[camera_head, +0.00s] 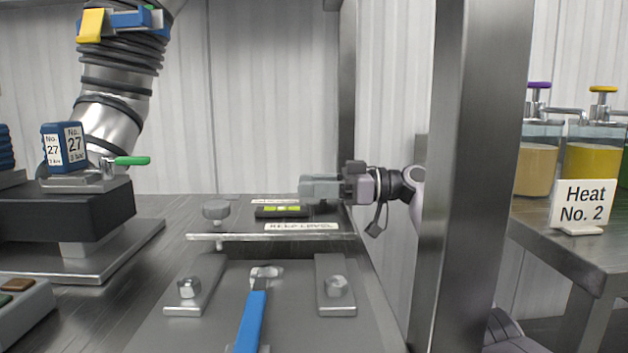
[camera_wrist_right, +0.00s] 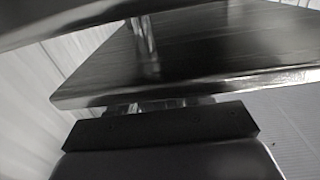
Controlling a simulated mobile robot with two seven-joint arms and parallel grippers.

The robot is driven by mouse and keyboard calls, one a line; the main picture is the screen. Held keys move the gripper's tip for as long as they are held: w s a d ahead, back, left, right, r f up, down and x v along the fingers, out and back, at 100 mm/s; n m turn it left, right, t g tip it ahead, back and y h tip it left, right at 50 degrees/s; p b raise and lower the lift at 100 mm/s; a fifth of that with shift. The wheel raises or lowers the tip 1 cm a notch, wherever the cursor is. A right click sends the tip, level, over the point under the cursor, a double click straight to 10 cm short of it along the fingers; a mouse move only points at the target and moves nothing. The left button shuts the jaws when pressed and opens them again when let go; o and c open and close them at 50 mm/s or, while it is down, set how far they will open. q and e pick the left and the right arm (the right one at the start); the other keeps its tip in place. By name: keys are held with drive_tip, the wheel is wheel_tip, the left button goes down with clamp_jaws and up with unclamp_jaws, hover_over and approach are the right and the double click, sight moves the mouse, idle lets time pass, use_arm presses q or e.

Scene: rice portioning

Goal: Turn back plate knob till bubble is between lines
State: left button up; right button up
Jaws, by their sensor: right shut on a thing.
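The back plate (camera_head: 240,226) lies behind a metal strip and carries a small bubble level (camera_head: 282,211) with a yellow-green vial. The bubble's exact place between the lines is too small to tell. A grey knob (camera_head: 216,211) stands at the plate's left. My right gripper (camera_head: 312,188) comes in from the right, above the plate's right end beside the level. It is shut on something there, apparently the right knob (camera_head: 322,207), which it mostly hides. In the right wrist view, dark gripper parts fill the bottom, below a shiny metal edge. My left gripper is not in view.
A blue-handled wrench (camera_head: 250,318) lies in front, between two bolted metal bars (camera_head: 195,285). A "KEEP LEVEL" label (camera_head: 302,226) is near the strip. A steel post (camera_head: 450,170) stands right of my right gripper. A ringed metal pipe (camera_head: 120,80) is at left.

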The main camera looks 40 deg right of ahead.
idle(0.3)
drive_tip(key=o, duration=1)
drive_tip(key=shift+c, duration=0.2)
drive_tip(key=shift+d, duration=0.1)
drive_tip(key=shift+v, duration=3.55)
drive_tip(key=shift+r, duration=0.1)
